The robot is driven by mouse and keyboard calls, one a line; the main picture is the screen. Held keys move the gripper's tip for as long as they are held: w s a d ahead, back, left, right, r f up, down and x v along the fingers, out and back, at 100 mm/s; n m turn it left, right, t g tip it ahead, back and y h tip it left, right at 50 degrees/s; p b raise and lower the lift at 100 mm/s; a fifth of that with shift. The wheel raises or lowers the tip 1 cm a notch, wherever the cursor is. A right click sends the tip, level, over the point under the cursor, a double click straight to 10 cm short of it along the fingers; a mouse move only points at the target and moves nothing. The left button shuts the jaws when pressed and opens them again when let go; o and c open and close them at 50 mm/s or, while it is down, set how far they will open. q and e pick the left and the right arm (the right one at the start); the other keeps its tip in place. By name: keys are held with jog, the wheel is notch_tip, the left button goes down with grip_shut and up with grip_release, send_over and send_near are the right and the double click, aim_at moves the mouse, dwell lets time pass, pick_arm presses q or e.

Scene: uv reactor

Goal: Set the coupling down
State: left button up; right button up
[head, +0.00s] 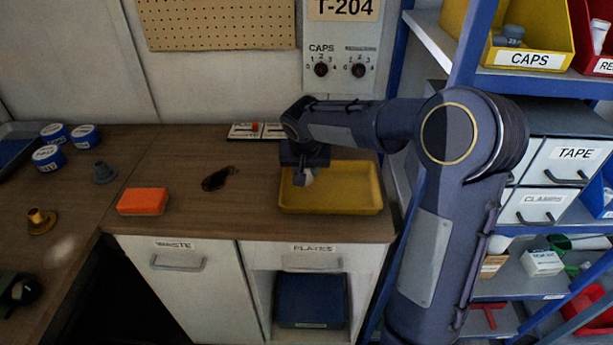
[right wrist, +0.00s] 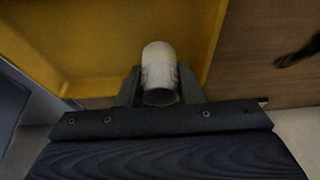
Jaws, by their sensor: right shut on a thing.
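My right gripper (head: 303,176) is over the left part of the yellow tray (head: 362,188) on the counter. It is shut on a pale grey-white cylindrical piece, the coupling (right wrist: 159,70), which shows between the fingers in the right wrist view. In the head view only a small pale part of the coupling (head: 307,176) shows below the gripper. The yellow tray also fills the upper left of the right wrist view (right wrist: 100,40). I cannot tell whether the coupling touches the tray floor. My left gripper is not in view.
An orange block (head: 143,202) and a dark object (head: 218,178) lie left of the tray. Several blue-and-white tape rolls, a grey fitting (head: 103,173) and a brass-coloured fitting (head: 40,221) stand farther left. Blue shelving (head: 473,45) stands close on the right. Bare counter (head: 262,205) shows beside the tray.

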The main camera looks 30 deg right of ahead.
jog(key=shift+f, duration=1.35)
jog(key=shift+f, duration=0.2)
jog(key=o, duration=1)
jog(key=shift+c, duration=0.2)
jog(key=shift+r, duration=0.1)
